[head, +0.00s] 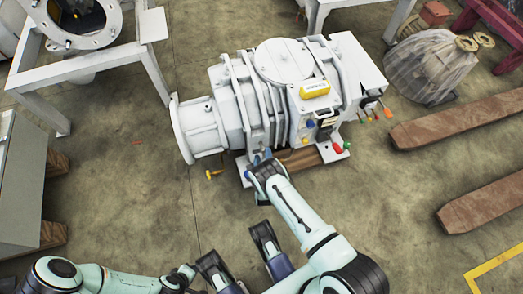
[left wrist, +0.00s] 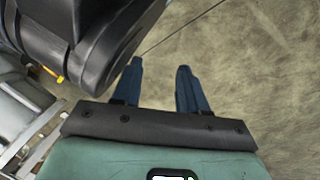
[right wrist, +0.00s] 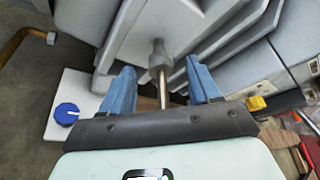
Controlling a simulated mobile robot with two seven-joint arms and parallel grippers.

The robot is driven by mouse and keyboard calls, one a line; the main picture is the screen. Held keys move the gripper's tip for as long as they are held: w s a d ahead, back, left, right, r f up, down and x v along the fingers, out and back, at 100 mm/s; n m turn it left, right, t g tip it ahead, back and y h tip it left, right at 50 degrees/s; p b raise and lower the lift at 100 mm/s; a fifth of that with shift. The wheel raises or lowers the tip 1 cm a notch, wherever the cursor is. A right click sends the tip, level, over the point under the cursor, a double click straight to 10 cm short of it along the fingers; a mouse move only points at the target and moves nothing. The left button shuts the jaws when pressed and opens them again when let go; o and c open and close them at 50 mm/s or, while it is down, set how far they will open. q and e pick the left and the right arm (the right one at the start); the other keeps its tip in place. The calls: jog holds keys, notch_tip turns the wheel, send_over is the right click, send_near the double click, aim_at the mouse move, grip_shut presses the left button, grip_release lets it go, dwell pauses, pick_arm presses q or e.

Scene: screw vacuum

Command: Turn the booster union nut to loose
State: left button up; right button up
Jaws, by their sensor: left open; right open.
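The white booster pump (head: 285,75) stands on a pallet on the floor in the head view. In the right wrist view a grey union nut (right wrist: 159,56) sits on a thin metal stem (right wrist: 163,90) under the pump's ribbed body. My right gripper (head: 262,160) reaches the pump's near lower side. In the right wrist view its open blue fingers (right wrist: 160,78) stand on either side of the stem, with gaps on both sides. In the head view the nut is hidden by this gripper. My left gripper (head: 234,245) is open and empty over the floor, its fingers (left wrist: 160,75) spread.
A blue knob (right wrist: 67,113) on a white plate lies left of the right fingers, and a yellow knob (right wrist: 256,103) lies right. A yellow-handled valve (head: 213,173) lies near the pump's flange. A white frame (head: 90,65) stands left. Wooden beams (head: 465,120) lie right. Floor in front is clear.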

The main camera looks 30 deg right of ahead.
aim_at(263, 152)
jog(key=b+x, duration=0.3)
jog(key=x, duration=0.1)
pick_arm(q)
jog(key=s+a+f+g, duration=0.1)
jog(key=s+f, duration=0.3)
jog(key=s, duration=0.4)
jog(key=shift+f+n+g, duration=0.3)
jog(key=shift+f+g, duration=0.05)
jog(key=shift+g, duration=0.55)
pick_arm(e)
jog(key=shift+w+d, duration=0.15)
jog(key=shift+w, duration=0.1)
pick_arm(q)
jog(key=shift+w, duration=0.1)
pick_arm(e)
jog(key=c, duration=1)
